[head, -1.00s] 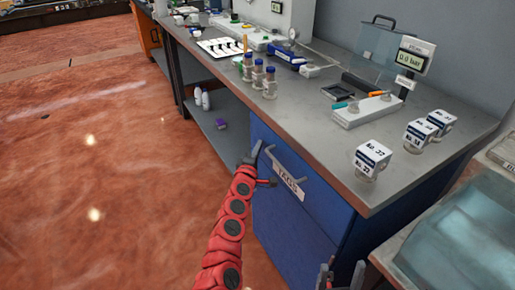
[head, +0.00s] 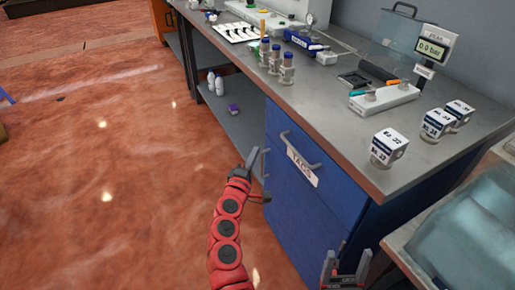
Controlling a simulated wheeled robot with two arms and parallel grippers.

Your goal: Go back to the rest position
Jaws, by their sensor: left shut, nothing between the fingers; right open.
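My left gripper (head: 258,158) is at the end of the red arm (head: 228,225). It is shut and empty, in front of the blue drawer cabinet and left of its TAGS label (head: 302,167). My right gripper (head: 345,262) shows at the bottom edge, below the cabinet's right part. It is open with nothing between its fingers. Most of my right arm is out of view.
The grey workbench (head: 360,150) holds white numbered blocks (head: 388,146), capped bottles (head: 275,60) and a gauge with a display (head: 433,48). The blue cabinet (head: 320,205) has a drawer handle (head: 300,150). A translucent bin (head: 470,235) stands at right.

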